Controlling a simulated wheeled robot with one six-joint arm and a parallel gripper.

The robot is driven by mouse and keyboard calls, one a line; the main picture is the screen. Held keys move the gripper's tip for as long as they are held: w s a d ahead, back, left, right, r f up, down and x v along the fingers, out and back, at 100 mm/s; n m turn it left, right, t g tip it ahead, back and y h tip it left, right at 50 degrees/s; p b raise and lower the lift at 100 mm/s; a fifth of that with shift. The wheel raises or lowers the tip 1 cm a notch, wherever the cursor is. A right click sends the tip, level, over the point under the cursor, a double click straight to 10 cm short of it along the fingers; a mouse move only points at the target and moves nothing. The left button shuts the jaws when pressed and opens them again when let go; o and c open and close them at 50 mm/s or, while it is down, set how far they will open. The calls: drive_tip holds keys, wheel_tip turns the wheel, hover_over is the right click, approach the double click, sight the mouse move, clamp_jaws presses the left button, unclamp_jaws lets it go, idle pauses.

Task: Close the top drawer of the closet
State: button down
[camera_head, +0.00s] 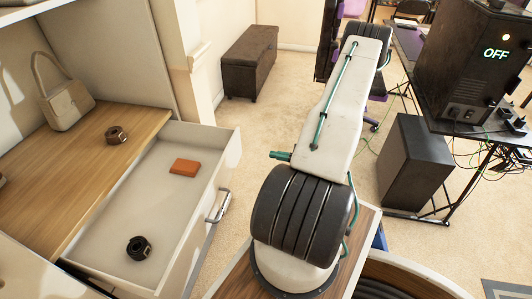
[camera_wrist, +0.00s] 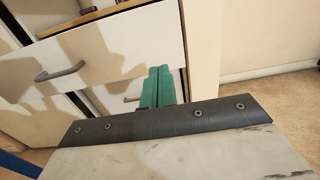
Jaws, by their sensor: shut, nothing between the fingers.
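The top drawer (camera_head: 160,194) of the closet is pulled well out in the head view. Its white front has a metal bar handle (camera_head: 218,206). A reddish-brown wallet (camera_head: 185,167) and a dark rolled belt (camera_head: 138,248) lie inside. In the wrist view, a white drawer front (camera_wrist: 112,50) with its grey handle (camera_wrist: 60,73) shows ahead. My gripper (camera_wrist: 159,72) has its green fingers shut together and empty, in front of the right part of that drawer front, right of the handle. I cannot tell whether the fingertips touch it.
A wooden closet shelf (camera_head: 50,190) behind the drawer holds a beige handbag (camera_head: 66,105) and a brown rolled belt (camera_head: 116,135). A dark ottoman (camera_head: 250,62) stands at the back. A desk with a computer case (camera_head: 472,65) is on the right.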

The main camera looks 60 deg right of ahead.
sight(237, 149)
drive_tip(key=x, duration=1.2)
drive_tip(key=shift+w+a, duration=0.1)
drive_tip(key=shift+w, duration=0.1)
